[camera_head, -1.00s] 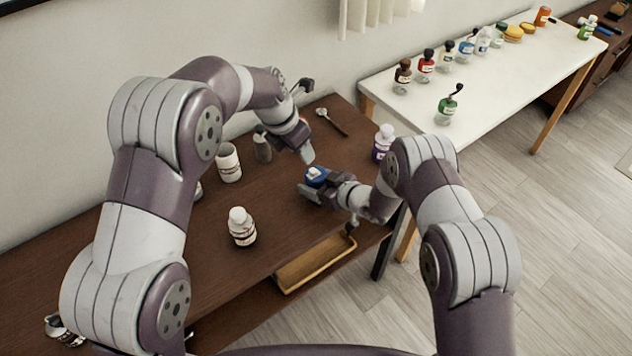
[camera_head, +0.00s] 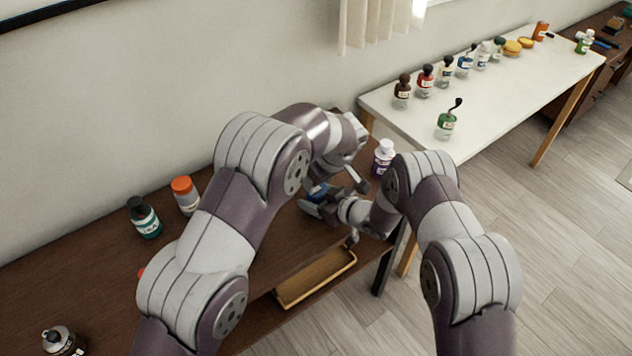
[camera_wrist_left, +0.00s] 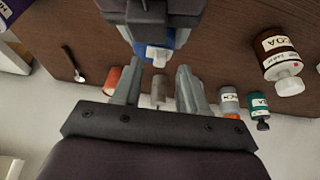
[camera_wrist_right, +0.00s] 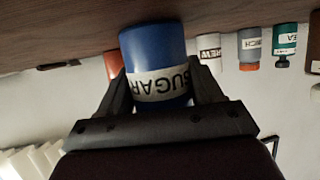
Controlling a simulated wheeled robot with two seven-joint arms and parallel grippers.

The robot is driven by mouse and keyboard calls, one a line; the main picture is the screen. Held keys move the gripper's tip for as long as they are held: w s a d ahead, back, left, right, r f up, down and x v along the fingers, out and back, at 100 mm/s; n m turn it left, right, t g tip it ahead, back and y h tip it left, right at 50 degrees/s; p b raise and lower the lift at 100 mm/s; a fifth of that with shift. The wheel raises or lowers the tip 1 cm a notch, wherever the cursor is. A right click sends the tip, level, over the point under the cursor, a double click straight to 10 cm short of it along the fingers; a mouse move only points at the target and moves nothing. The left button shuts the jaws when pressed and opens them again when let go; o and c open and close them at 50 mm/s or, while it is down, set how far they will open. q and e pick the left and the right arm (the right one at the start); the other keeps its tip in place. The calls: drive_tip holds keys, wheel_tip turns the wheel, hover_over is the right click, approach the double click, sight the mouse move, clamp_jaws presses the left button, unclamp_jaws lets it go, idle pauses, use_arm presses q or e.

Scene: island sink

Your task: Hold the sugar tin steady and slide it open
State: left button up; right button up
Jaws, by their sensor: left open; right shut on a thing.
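The blue sugar tin (camera_head: 318,191) is at the right end of the brown table, mostly hidden by my grippers in the head view. In the right wrist view its SUGAR label shows upside down on the tin (camera_wrist_right: 157,70). My right gripper (camera_wrist_right: 156,88) is shut on it, one finger on each side. In the left wrist view, the top of the tin (camera_wrist_left: 152,37) shows blue with a white knob (camera_wrist_left: 158,53). My left gripper (camera_wrist_left: 156,82) is open, its fingertips close to the knob; I cannot tell whether they touch it.
A white-capped purple bottle (camera_head: 383,157) stands close to the right of the grippers. Teal (camera_head: 144,217) and orange-capped (camera_head: 186,195) bottles stand at the left. A spoon (camera_wrist_left: 74,64) lies on the table. A wooden tray (camera_head: 315,276) sits below the tabletop.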

sight(321, 189)
use_arm(q)
drive_tip(key=x, duration=0.2)
drive_tip(key=shift+w+a+f, duration=0.1)
drive_tip(key=shift+a+f, duration=0.05)
drive_tip(key=shift+f, duration=0.2)
use_arm(e)
drive_tip(key=shift+a, duration=0.1)
use_arm(q)
clamp_jaws()
drive_tip(key=shift+w+d, duration=0.55)
drive_tip(key=shift+d, duration=0.15)
unclamp_jaws()
drive_tip(key=v, duration=0.7)
drive_tip(key=shift+r, duration=0.3)
drive_tip(key=shift+s, duration=0.1)
use_arm(e)
drive_tip(key=o, duration=1.2)
